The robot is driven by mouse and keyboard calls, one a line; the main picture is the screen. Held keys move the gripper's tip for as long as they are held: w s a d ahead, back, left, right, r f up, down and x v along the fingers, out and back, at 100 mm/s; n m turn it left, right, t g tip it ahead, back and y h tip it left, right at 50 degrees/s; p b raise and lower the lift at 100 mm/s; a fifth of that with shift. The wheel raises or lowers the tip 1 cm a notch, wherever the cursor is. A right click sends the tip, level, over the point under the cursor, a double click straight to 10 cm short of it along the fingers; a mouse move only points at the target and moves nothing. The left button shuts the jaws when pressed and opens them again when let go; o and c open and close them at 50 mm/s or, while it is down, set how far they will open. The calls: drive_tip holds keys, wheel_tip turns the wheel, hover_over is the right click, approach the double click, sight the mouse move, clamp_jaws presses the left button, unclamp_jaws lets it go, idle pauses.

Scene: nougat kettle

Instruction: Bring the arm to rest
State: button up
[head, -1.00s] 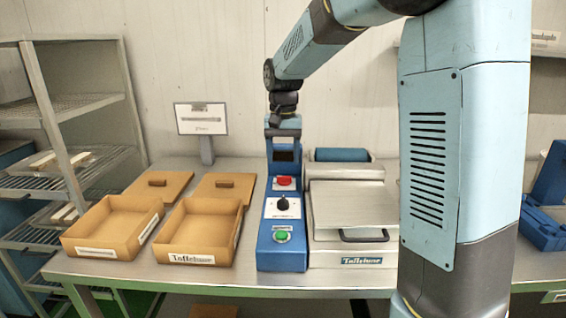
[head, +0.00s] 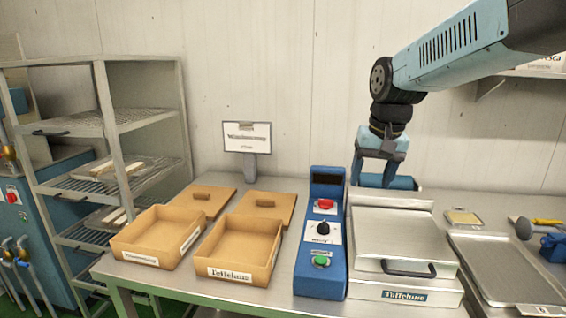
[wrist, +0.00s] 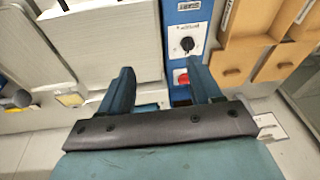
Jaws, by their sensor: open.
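My gripper (head: 373,184) hangs from my blue arm at the upper right of the head view, over the back of the silver machine (head: 405,238) labelled "Toffelune". Its two fingers point down, apart and with nothing between them. Behind or below them shows a blue roller-like part (head: 400,183) of the machine; I cannot tell how close the fingers are to it. In the wrist view my gripper (wrist: 160,88) also shows open and empty, with the control panel (wrist: 187,45) beyond the fingers.
A blue control box (head: 322,270) with red and green buttons and a black knob stands left of the machine. Two open cardboard boxes (head: 232,272) (head: 150,250) with lids behind them sit further left. A metal tray (head: 510,270) lies at right. A wire shelf (head: 120,120) stands at left.

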drive_tip(key=s+d+f+n+t, duration=0.1)
drive_tip(key=s+d+t, duration=0.2)
drive_tip(key=s, duration=1.2)
drive_tip(key=shift+d+f+h, duration=0.15)
drive_tip(key=shift+d+h, duration=0.25)
drive_tip(key=shift+d, duration=0.2)
